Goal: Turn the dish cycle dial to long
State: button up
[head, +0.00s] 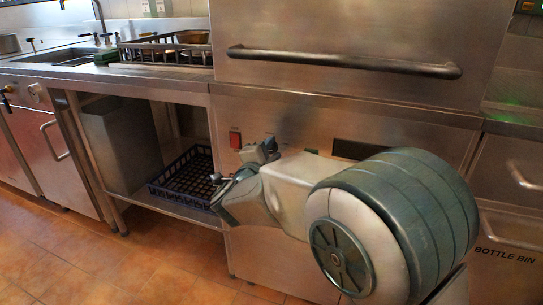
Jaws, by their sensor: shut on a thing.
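The dishwasher front panel (300,112) is brushed steel and sits below the hood's long handle bar. A red switch (235,139) shows on its left part and a dark display strip (352,149) on its right part. My gripper (262,152) is at the panel between them, just right of and below the switch. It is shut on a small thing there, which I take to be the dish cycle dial. The dial itself and its markings are hidden behind my gripper and arm, so its setting cannot be read.
The hood handle (345,61) sticks out above my arm. A sink counter (150,71) with a dish rack (165,48) is at left, over an open shelf with a blue crate (185,175). A bottle bin drawer (505,255) is at right. The tiled floor (130,265) at front left is clear.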

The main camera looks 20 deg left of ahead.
dwell(0.4)
jog(key=o, duration=0.9)
jog(key=shift+o, duration=0.2)
jog(key=s+a+p, duration=0.1)
jog(key=s+p, duration=0.2)
jog(key=s, duration=1.1)
jog(key=shift+w+a, duration=0.1)
jog(key=w+d+r+n+g+y+p, duration=0.3)
jog(key=d+r+n+p, duration=0.2)
jog(key=r+p, duration=0.4)
jog(key=w+d+r+n+g+y+p, duration=0.25)
jog(key=d+r+n+y+p, duration=0.2)
jog(key=r+p, duration=0.45)
jog(key=s+d+r+n+g+h+p, duration=0.1)
jog(key=s+d+r+g+h+p, duration=0.1)
jog(key=s+d+p, duration=0.3)
jog(key=s+d+r+n+g+h+p, duration=0.2)
jog(key=s+d, duration=0.5)
jog(key=d, duration=0.4)
jog(key=s+d+r+n+g+h+p, duration=0.2)
jog(key=s+d+r+g+p, duration=0.2)
jog(key=d+p, duration=0.4)
jog(key=s+g, duration=0.1)
jog(key=s, duration=0.1)
jog(key=shift+s+d+g+p, duration=0.3)
jog(key=shift+d+g+p, duration=0.05)
